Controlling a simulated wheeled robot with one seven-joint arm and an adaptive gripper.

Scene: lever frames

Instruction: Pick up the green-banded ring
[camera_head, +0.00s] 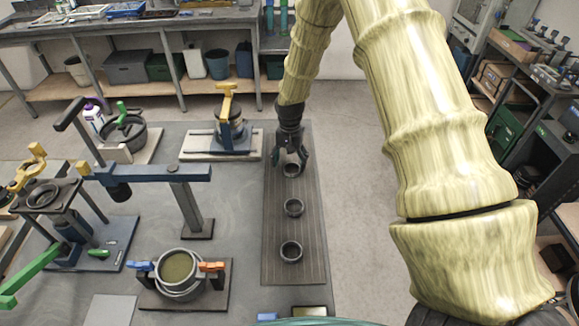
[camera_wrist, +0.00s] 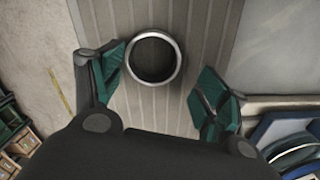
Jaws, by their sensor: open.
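Three dark rings lie in a row on a ribbed grey-brown mat (camera_head: 275,225): a far ring (camera_head: 291,171), a middle ring (camera_head: 293,207) and a near ring (camera_head: 291,251). No green band can be made out on any of them. My gripper (camera_head: 292,158) points down over the mat's far part, at the far ring. In the wrist view one ring (camera_wrist: 153,81) with a dark inside and a pale grey rim lies ahead of and between my fingers. My gripper (camera_wrist: 160,77) is open with green finger pads, and nothing is held.
Left of the mat stand a blue lever frame (camera_head: 150,173), a yellow-handled clamp fixture (camera_head: 230,130) and a round pot with blue and orange clamps (camera_head: 179,268). A workbench (camera_head: 150,25) runs along the back. Shelves stand at right. The mat around the rings is clear.

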